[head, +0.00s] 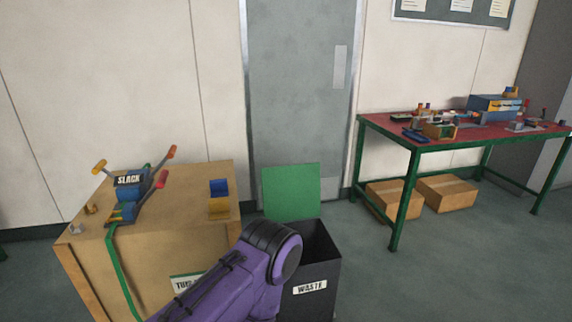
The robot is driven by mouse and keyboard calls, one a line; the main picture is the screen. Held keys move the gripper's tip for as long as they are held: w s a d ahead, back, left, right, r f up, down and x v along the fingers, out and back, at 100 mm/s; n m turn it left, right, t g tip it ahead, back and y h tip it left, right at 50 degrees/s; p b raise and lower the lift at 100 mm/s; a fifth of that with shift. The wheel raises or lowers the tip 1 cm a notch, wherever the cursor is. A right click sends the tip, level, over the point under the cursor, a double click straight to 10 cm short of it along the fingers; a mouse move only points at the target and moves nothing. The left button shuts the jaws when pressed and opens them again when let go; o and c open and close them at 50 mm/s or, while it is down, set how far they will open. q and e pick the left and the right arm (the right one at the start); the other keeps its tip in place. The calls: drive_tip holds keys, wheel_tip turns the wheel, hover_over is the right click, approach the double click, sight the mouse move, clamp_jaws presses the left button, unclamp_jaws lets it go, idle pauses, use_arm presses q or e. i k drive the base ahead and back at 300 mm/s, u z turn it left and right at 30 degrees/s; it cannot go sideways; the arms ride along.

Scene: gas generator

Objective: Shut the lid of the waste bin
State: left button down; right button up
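The black waste bin (320,276) stands on the floor at the lower middle, with a white label reading WASTE on its front. Its green lid (291,189) stands upright at the back of the bin's opening, so the bin is open. A purple link of one of my arms comes up from the bottom edge and covers the bin's left part. Neither gripper shows in the head view.
A wooden crate (170,260) stands left of the bin, with a blue device labelled SLACK (130,188) and a green strap on it. A green-framed table (470,138) with several items stands at the right, with cardboard boxes (446,192) beneath. The floor right of the bin is clear.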

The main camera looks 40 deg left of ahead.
sight(292, 192)
drive_tip(key=z, duration=0.5)
drive_tip(key=k, duration=0.6)
drive_tip(key=z, duration=0.45)
drive_tip(key=i, duration=1.85)
drive_tip(key=u, duration=0.4)
drive_tip(key=i, duration=1.55)
drive_tip(key=u, duration=0.9)
drive_tip(key=i, duration=0.8)
drive_tip(key=u, duration=0.75)
